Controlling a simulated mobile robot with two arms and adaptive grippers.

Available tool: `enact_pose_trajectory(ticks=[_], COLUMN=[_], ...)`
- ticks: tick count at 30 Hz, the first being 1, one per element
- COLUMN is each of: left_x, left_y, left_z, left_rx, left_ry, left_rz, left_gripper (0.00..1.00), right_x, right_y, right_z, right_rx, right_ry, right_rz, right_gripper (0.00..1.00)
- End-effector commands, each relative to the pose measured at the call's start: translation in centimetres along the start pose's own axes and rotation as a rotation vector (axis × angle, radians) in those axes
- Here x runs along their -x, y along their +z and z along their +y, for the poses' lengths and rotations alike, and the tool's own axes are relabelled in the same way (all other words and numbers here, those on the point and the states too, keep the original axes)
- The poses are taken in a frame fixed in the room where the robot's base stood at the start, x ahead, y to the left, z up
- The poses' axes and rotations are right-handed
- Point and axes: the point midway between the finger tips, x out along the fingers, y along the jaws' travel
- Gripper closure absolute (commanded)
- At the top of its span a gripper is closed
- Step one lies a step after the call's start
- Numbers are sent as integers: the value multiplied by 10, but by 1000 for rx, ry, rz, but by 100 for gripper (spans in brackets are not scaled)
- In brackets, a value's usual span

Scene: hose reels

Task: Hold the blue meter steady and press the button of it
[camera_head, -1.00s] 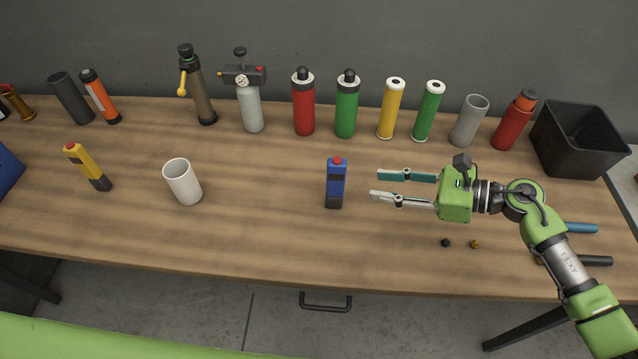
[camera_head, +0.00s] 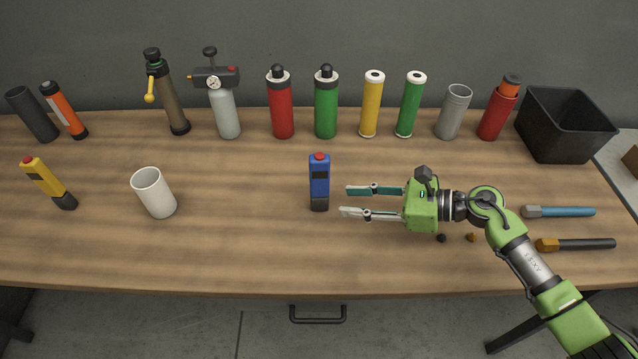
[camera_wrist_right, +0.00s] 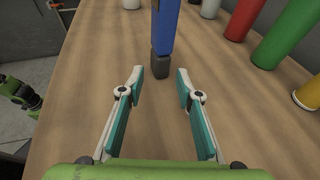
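The blue meter (camera_head: 319,185) stands upright on the table in the head view, with a red button on top (camera_head: 319,156), a dark screen and a black base. In the right wrist view the lower part of the blue meter (camera_wrist_right: 166,35) stands just beyond the fingertips; its top is cut off. My right gripper (camera_head: 358,201) is open and empty, right of the meter, with its fingers pointing at it and a small gap between. Both fingers of the right gripper (camera_wrist_right: 160,85) show spread apart in the wrist view. My left gripper is not in view.
A white cup (camera_head: 154,193) and a yellow meter (camera_head: 48,183) stand to the left. A row of bottles and tubes lines the back, with a black bin (camera_head: 566,125) at right. Two handled tools (camera_head: 560,212) lie at right. The table around the blue meter is clear.

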Motion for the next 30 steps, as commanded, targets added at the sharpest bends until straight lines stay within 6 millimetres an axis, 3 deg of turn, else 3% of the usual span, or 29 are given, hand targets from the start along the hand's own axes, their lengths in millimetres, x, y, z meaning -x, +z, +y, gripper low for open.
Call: enact_pose_trajectory(ticks=[7,15,28,29,30], left_x=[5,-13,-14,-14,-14], left_y=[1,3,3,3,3], left_z=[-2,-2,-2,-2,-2], left_rx=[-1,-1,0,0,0], left_ry=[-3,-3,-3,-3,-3], left_rz=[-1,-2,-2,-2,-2], left_gripper=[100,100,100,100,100], right_x=[-39,-68,-75,-75,-75], right_y=[2,-1,1,1,1], right_z=[0,0,0,0,0], right_rx=[0,2,1,1,1], right_ry=[1,0,-1,-1,-1], right_rz=[-3,-1,0,0,0], right_gripper=[68,68,68,71,81])
